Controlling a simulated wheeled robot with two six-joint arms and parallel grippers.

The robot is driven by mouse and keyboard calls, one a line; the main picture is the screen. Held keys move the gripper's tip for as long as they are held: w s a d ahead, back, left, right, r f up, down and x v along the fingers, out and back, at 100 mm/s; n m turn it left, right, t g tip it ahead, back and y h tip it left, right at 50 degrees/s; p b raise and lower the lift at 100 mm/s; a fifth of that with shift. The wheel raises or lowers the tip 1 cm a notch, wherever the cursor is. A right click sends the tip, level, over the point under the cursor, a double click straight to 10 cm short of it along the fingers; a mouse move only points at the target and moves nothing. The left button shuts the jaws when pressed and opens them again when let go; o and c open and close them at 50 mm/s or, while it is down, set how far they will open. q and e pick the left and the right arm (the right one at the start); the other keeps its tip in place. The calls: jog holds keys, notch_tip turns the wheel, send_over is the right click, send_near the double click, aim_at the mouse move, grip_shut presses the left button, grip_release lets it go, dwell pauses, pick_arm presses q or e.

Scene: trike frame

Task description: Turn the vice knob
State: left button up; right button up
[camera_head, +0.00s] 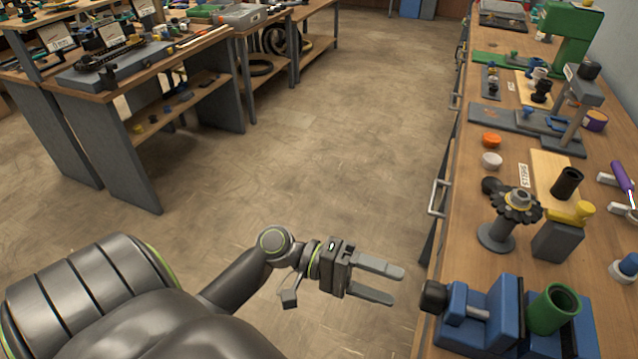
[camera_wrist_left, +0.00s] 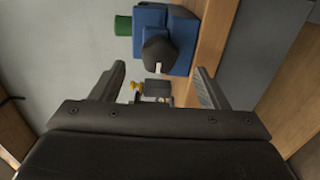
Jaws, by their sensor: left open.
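The blue vice (camera_head: 480,316) stands at the near end of the right-hand workbench, with a dark knob (camera_head: 434,296) on its left side at the bench's edge. My left gripper (camera_head: 398,285) is open and empty, a little left of the knob and apart from it, its fingers pointing toward it. In the left wrist view the knob (camera_wrist_left: 160,56) lies ahead, between and beyond the two fingertips (camera_wrist_left: 160,78), with the blue vice (camera_wrist_left: 178,25) behind it. My right gripper is not in view.
A green cylinder (camera_head: 553,309) stands at the vice. A grey stand with a sprocket (camera_head: 497,232) and a grey block with a yellow top (camera_head: 560,236) are farther along the bench (camera_head: 460,190). The floor (camera_head: 310,150) left of the bench is clear.

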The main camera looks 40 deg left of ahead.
pick_arm(q)
jog(key=b+v, duration=0.1)
jog(key=v, duration=1)
jog(key=shift+a, duration=0.1)
dwell(1.1)
